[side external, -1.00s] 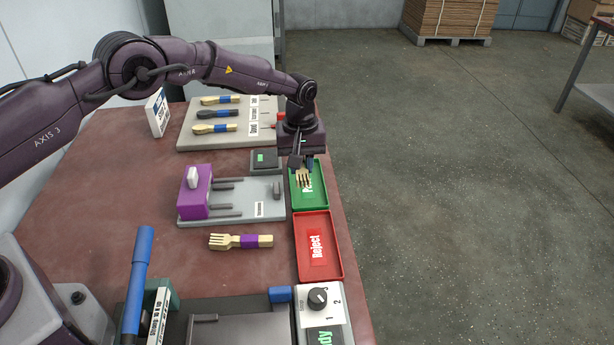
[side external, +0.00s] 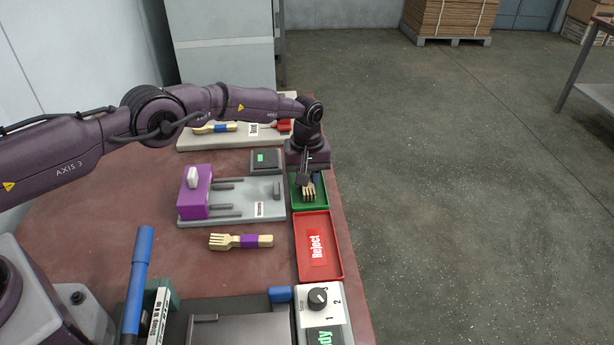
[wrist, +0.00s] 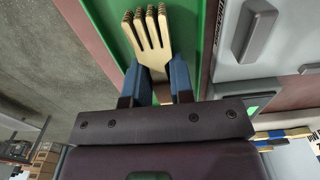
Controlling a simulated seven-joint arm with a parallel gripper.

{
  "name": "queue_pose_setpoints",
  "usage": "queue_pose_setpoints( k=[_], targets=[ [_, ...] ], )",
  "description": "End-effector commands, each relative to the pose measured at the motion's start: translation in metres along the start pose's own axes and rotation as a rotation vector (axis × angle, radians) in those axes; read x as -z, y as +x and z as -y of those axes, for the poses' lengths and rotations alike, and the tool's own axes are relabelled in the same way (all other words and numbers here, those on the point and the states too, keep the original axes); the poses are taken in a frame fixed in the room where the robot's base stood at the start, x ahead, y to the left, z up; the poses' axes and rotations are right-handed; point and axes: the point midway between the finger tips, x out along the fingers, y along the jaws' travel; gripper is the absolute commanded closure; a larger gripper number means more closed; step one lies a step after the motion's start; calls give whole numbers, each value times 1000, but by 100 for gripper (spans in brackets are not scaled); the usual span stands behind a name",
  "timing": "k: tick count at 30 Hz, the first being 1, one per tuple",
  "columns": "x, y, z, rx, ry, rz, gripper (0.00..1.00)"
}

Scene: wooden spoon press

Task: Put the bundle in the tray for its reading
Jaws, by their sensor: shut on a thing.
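My gripper (side external: 308,180) is shut on a pale wooden fork bundle (side external: 309,193), low at the green tray (side external: 323,206). In the wrist view my blue fingers (wrist: 157,84) grip the bundle (wrist: 149,40) from both sides, with its tines pointing away from my palm. The bundle lies within the outline of the green tray (wrist: 190,25); I cannot tell whether it touches the tray floor. Its band is hidden by my fingers. The red tray (side external: 333,272), marked Reject, is empty and sits nearer the camera.
A second fork bundle with a purple band (side external: 241,241) lies on the table. A grey fixture with a purple block (side external: 196,192) stands left of the trays. A small device with a green display (side external: 265,160) is behind it. A dial panel (side external: 318,299) stands in front.

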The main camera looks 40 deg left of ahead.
Motion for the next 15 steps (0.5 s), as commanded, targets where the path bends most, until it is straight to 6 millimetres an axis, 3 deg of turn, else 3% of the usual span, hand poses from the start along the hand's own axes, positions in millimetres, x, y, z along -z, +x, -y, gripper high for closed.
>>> queue_pose_setpoints(
  k=[1, 2, 5, 15],
  targets=[
    [0, 2, 0, 1, 0, 1, 100],
    [0, 3, 0, 1, 0, 1, 76],
    [0, 2, 0, 1, 0, 1, 53],
    [0, -1, 0, 0, 0, 0, 52]
  ],
)
